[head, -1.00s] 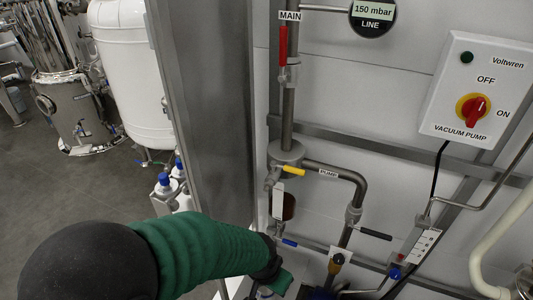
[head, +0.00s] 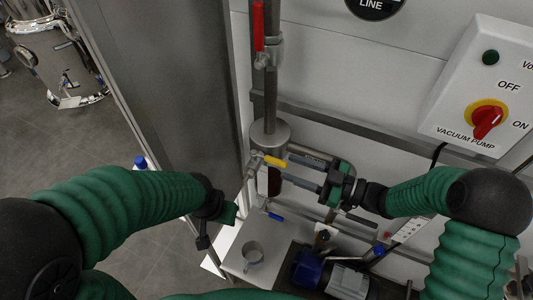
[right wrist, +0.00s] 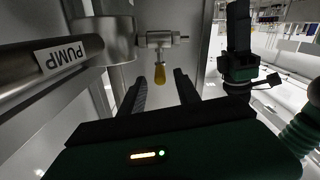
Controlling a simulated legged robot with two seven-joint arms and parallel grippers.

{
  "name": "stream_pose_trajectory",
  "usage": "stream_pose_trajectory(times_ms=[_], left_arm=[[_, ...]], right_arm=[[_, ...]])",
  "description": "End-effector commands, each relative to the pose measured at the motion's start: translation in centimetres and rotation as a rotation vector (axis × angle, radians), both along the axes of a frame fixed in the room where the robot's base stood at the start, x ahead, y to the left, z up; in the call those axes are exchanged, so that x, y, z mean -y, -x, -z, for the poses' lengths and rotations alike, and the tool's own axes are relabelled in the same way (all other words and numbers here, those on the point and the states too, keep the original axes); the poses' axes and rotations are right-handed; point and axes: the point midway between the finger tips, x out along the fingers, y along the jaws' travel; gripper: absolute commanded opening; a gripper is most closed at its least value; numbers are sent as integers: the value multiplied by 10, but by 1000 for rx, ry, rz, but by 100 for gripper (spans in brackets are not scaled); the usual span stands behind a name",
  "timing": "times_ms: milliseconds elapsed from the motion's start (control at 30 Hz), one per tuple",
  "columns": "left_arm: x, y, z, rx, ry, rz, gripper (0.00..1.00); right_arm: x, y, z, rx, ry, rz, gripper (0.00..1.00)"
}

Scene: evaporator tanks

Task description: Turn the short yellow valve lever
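The short yellow lever (head: 275,161) sits on a small valve beside the vertical pipe, below the round pipe body. In the right wrist view the yellow lever (right wrist: 159,74) hangs down from its valve (right wrist: 160,40), ahead of my fingers and between them in the picture. My right gripper (head: 284,168) is open, its two fingers pointing left at the lever. I see no clear contact. In the right wrist view the fingers of my right gripper (right wrist: 160,76) stand apart and empty. My left gripper (head: 212,225) is left of the valve, near the grey column; its opening is unclear.
A red lever (head: 258,28) is on the pipe above, and a blue lever (head: 275,216) is below. The vacuum pump switch box (head: 475,90) is on the wall at right. The grey column (head: 165,90) bounds the left.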

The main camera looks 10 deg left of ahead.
Motion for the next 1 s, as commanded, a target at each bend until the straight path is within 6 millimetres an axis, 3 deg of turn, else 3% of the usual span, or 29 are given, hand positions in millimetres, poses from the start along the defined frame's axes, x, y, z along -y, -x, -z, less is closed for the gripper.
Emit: stream_pose_trajectory(times_ms=[100,300,667,1000], left_arm=[[0,0,-9,0,0,0,36],[0,0,-15,0,0,0,36],[0,0,-16,0,0,0,36],[0,0,-16,0,0,0,36]], right_arm=[[-31,-4,-3,0,0,-4,39],[-67,-11,-2,2,1,-1,39],[-78,-15,0,1,1,2,39],[-78,-15,-1,2,1,2,0]])
